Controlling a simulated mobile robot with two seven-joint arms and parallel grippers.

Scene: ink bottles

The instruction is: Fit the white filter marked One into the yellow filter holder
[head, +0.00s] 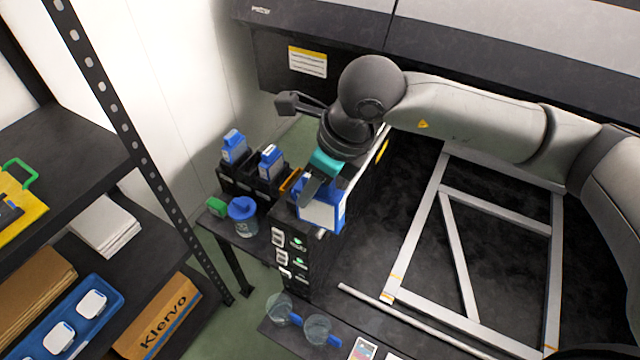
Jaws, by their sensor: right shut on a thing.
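My right gripper (307,192) reaches down from the upper right over the small black unit at the centre. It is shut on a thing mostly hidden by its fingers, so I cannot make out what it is. A blue-and-white block (321,214) shows right below the fingers. Two small white pieces, (91,303) and (60,337), sit in a blue tray (101,284) on the shelf at lower left; no marking is readable. A small orange-yellow piece (290,181) shows left of the fingers; I cannot tell whether it is the filter holder. My left gripper is not in view.
Blue-and-white bottles (235,147) stand in a black rack beside a blue-lidded jar (243,210). Clear cups (318,329) stand in front of the black unit (296,262). A metal frame (440,185) lies at right. A shelf post (130,140) stands at left.

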